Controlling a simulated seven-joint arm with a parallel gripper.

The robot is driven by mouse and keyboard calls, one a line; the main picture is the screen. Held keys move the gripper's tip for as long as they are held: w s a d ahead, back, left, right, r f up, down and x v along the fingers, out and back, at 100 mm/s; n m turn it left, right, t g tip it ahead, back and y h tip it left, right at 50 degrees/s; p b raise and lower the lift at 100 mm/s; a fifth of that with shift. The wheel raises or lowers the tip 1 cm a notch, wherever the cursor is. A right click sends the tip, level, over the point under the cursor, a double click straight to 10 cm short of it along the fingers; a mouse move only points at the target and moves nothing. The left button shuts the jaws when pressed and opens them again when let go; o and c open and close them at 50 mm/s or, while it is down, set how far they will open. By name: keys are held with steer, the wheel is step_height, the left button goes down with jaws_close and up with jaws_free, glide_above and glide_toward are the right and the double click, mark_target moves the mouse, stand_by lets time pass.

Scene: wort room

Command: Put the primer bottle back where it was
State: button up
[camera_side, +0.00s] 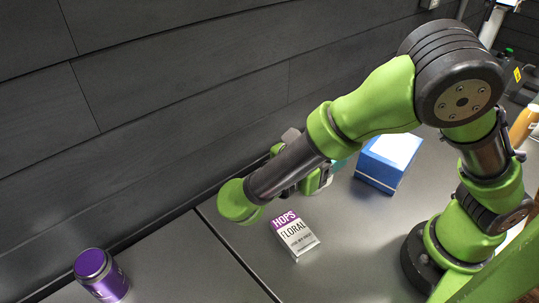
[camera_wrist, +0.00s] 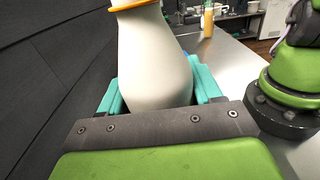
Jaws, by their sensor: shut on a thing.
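A cream-white bottle (camera_wrist: 153,55) with an orange ring at its top fills the middle of the wrist view. No label shows on it; I take it as the primer bottle. My gripper (camera_wrist: 156,92) is shut on its wide lower body, with a teal finger on each side. In the side view my arm hides the bottle, and only a bit of teal finger shows beside the blue box. The bottle's base is hidden, so I cannot tell whether it touches the table.
A white and purple hops carton (camera_side: 297,236) lies in front of my gripper. A blue box (camera_side: 388,163) with a white top stands behind it. A purple can (camera_side: 101,276) is at lower left. An orange bottle (camera_wrist: 207,21) stands farther back. The dark plank wall (camera_side: 150,110) runs along the table.

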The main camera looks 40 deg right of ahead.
steer(key=shift+r, duration=0.6)
steer(key=shift+w+d+r, duration=0.15)
steer(key=shift+d, duration=0.05)
steer(key=w+d+m+g+y, duration=0.15)
steer(key=w+d+g, duration=0.25)
steer(key=d, duration=0.6)
steer(key=w+d+m+g, duration=0.3)
steer(key=d, duration=0.7)
steer(key=s+d+m+g+y, duration=0.2)
steer(key=s+d+g, duration=0.15)
steer(key=d, duration=0.85)
steer(key=s+d+m+g+y, duration=0.2)
steer(key=s+d, duration=0.2)
steer(key=d, duration=0.9)
steer(key=f, duration=1.5)
steer(key=shift+a, duration=0.25)
steer(key=shift+f, duration=0.25)
